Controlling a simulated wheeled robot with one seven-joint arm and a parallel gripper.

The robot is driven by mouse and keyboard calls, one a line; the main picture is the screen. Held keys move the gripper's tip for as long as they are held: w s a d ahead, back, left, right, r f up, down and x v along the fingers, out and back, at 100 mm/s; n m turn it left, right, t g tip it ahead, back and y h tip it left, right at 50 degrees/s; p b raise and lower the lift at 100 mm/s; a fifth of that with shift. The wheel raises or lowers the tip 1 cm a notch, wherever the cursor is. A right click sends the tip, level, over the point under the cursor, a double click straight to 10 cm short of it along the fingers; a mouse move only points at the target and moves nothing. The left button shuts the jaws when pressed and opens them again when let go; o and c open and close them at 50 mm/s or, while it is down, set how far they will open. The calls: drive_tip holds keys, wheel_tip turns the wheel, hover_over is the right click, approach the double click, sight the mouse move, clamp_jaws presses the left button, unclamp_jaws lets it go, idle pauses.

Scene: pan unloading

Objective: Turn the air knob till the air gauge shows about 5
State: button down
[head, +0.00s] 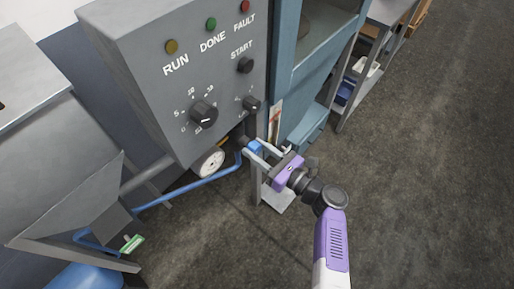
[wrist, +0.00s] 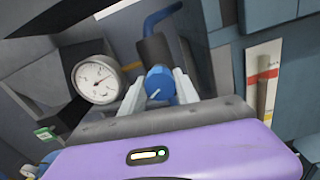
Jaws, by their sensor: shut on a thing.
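The blue air knob (wrist: 159,84) has a white mark on its face and sits on a dark valve body (wrist: 152,50) with a blue hose. My gripper (wrist: 158,92) is shut on the knob, one finger on each side. In the head view my gripper (head: 262,152) reaches the knob (head: 254,146) below the grey control box. The round white air gauge (wrist: 97,79) is left of the knob, and its dark needle points up and to the right. Its numbers are too small to read. The gauge (head: 209,163) also shows in the head view.
The grey control box (head: 168,78) with lamps, a START button (head: 245,65) and black dials (head: 203,114) is above the knob. A blue pipe (head: 190,188) runs left. A blue-grey cabinet frame (head: 283,60) stands close on the right.

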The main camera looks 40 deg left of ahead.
drive_tip(key=shift+f, duration=0.2)
drive_tip(key=c, duration=0.9)
unclamp_jaws()
drive_tip(key=shift+r, duration=0.1)
drive_tip(key=d, duration=0.8)
drive_tip(key=shift+s, duration=0.35)
drive_tip(key=shift+w, duration=0.1)
